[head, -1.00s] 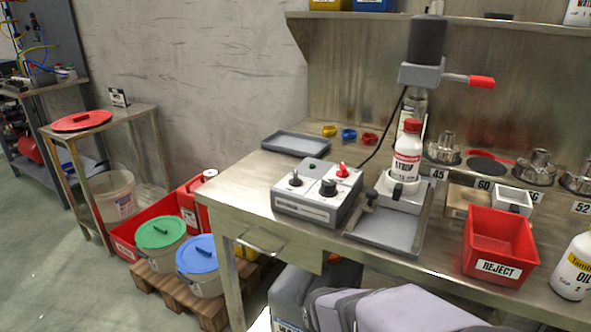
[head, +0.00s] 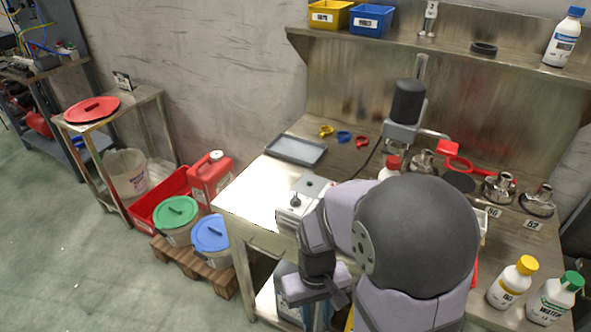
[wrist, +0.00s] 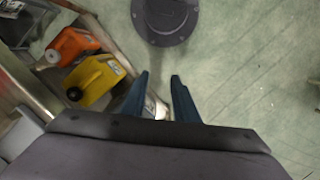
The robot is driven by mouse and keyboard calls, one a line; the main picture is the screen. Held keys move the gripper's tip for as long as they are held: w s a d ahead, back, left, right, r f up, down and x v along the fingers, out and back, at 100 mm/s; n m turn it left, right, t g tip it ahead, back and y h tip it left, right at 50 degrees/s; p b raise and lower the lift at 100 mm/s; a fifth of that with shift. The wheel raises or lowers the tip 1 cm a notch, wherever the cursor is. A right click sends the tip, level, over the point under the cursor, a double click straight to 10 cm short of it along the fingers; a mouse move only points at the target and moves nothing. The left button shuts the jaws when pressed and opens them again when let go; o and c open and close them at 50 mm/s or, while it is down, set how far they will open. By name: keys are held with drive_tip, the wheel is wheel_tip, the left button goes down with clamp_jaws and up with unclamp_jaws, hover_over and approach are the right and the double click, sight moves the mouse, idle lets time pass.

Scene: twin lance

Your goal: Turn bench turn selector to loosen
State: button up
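The grey control box (head: 288,217) stands on the bench's front left part. Any label for the turn selector is too small to read. My gripper (wrist: 160,95) is open and empty, its two dark blue fingers apart above the floor in the wrist view. In the head view my wrist is in front of the bench, lower than the box and apart from it.
A capping head (head: 407,103) stands behind my arm, with a red-capped bottle (head: 390,167) mostly hidden below it. A grey tray (head: 295,150) lies at the back left. Yellow (wrist: 95,82) and orange (wrist: 72,46) jerrycans lie left of my fingers.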

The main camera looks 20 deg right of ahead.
drive_tip(key=w+d+r+t+p, duration=0.1)
drive_tip(key=w+r+p, duration=0.75)
drive_tip(key=r, duration=0.25)
drive_tip(key=m+t+h+p, duration=0.1)
drive_tip(key=m+t, duration=0.2)
drive_tip(key=t, duration=0.2)
approach(295, 198)
drive_tip(key=shift+w+f, duration=0.2)
drive_tip(key=shift+f, duration=0.1)
drive_tip(key=shift+f, duration=0.1)
drive_tip(key=shift+p+x, duration=1.15)
drive_tip(key=shift+x, duration=2.4)
